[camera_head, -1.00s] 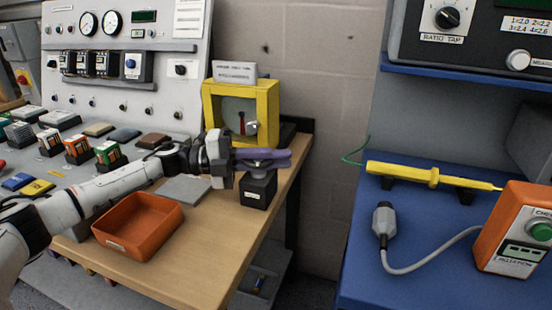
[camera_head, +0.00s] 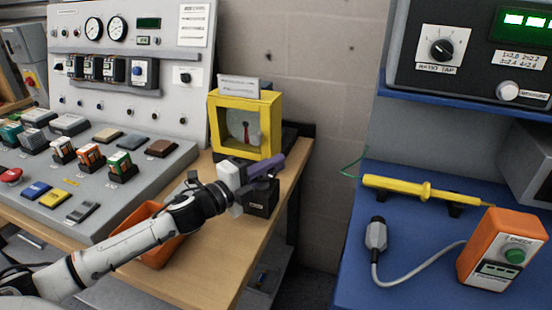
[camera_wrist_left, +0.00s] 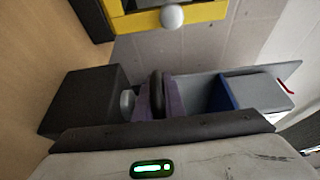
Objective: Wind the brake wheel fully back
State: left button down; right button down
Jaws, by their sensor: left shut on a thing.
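The brake wheel (camera_wrist_left: 156,95) shows in the left wrist view as a dark rim seen edge-on, beside a grey hub at a black block. That black block (camera_head: 262,197) stands near the right edge of the wooden bench. My left gripper (camera_head: 270,166) has its purple fingers over the block, shut on the wheel. The fingers lie on both sides of the rim in the wrist view. In the head view the gripper hides most of the wheel, so its turned angle cannot be read. My right gripper is not in view.
An orange tray (camera_head: 158,252) lies partly under my left arm. A sloped control panel (camera_head: 150,185) is at left. A blue bench (camera_head: 410,215) with a yellow probe (camera_head: 400,185) and orange tester (camera_head: 505,228) is at right.

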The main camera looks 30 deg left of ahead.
pick_arm(q)
jog(key=n+y, duration=0.2)
jog(key=y, duration=0.1)
jog(key=shift+a, duration=0.2)
jog(key=shift+a+n+y+p, duration=0.25)
jog(key=shift+n+y, duration=0.35)
jog(key=shift+y, duration=0.3)
jog(key=n+y, duration=0.1)
jog(key=y, duration=0.1)
jog(key=a+n+y+b, duration=0.1)
jog(key=n+y, duration=0.1)
jog(key=y, duration=0.1)
jog(key=shift+f+g, duration=0.15)
jog(key=shift+g, duration=0.15)
jog(key=n+y, duration=0.1)
jog(key=n+g+y+b, duration=0.1)
jog(key=shift+s+a+y, duration=0.2)
jog(key=shift+a+y, duration=0.1)
jog(key=shift+y, duration=0.1)
jog(key=shift+a+n+g+y+b, duration=0.2)
jog(key=shift+n+g+y+b, duration=0.2)
jog(key=shift+g+y, duration=0.1)
jog(key=shift+s, duration=0.1)
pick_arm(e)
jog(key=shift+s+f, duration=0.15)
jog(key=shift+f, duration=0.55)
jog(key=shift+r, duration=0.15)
